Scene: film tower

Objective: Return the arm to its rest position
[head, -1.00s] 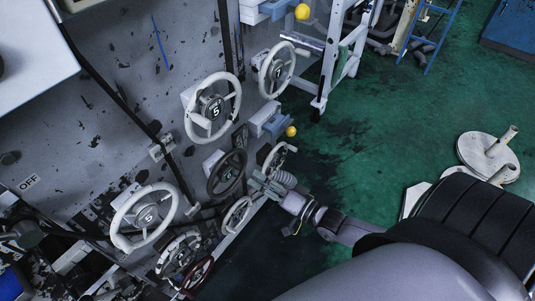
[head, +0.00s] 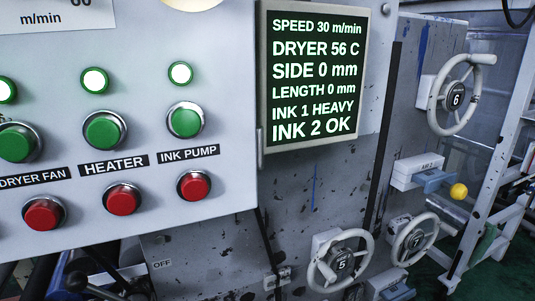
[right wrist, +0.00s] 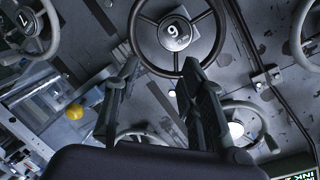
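My right gripper (right wrist: 159,68) shows in the right wrist view with its two dark fingers spread apart. It is open, and nothing is held between the fingers. A dark handwheel (right wrist: 140,42) lies beyond the fingertips; its label reads like a 9 or an upturned 6. Its rim shows near and between the tips, but I cannot tell how far off it is. Neither gripper and no part of my arms shows in the head view. My left gripper is in no current view.
The head view shows a control panel (head: 225,60) with green and red buttons and a lit display (head: 312,125). Light handwheels 6 (head: 478,101), 5 (head: 322,278) and 7 (head: 398,245) stick out from the grey machine wall. A white frame (head: 490,185) stands at the right.

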